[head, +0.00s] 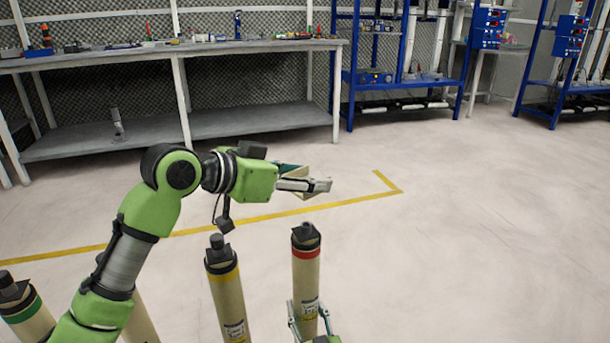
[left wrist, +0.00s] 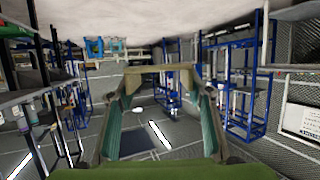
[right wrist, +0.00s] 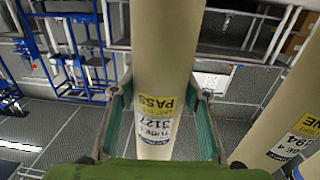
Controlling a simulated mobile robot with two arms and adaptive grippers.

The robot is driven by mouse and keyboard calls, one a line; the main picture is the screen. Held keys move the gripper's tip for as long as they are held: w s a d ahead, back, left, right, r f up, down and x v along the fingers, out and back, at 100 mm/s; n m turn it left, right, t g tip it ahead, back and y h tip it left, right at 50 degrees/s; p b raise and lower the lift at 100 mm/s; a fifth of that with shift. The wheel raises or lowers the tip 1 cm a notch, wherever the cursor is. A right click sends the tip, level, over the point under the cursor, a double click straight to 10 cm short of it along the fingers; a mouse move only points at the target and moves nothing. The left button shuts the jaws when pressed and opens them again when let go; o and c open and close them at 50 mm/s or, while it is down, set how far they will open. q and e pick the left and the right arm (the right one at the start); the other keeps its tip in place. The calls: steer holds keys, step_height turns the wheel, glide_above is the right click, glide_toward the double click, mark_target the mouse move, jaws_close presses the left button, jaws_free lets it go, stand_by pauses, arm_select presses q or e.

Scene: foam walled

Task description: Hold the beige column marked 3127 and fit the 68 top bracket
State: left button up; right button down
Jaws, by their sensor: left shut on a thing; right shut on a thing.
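The beige column marked 3127 (head: 306,268) stands upright, with a red band and a dark top fitting. In the right wrist view the column (right wrist: 160,60) shows its label clearly, with a yellow PASS mark. My right gripper (head: 310,322) is shut around the column low down; its pads also show in the right wrist view (right wrist: 158,110). My left gripper (head: 312,186) is shut on a small beige bracket (head: 299,172), held above the column's top and apart from it. In the left wrist view the bracket (left wrist: 160,70) spans between the fingertips. Its number cannot be read.
A yellow-banded column (head: 226,295) stands left of the held one, and a green-banded one (head: 28,316) at far left. Another column (head: 143,322) is partly behind my left arm. A grey workbench (head: 240,50) and blue racks (head: 345,70) stand behind. The floor at right is clear.

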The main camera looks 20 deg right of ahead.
arm_select(q)
steer(key=shift+f, duration=2.75)
steer(key=shift+f, duration=1.35)
steer(key=shift+f, duration=0.1)
steer(key=o, duration=1.3)
steer(key=shift+c, duration=0.2)
steer(key=shift+f, duration=0.1)
steer(key=v, duration=1.2)
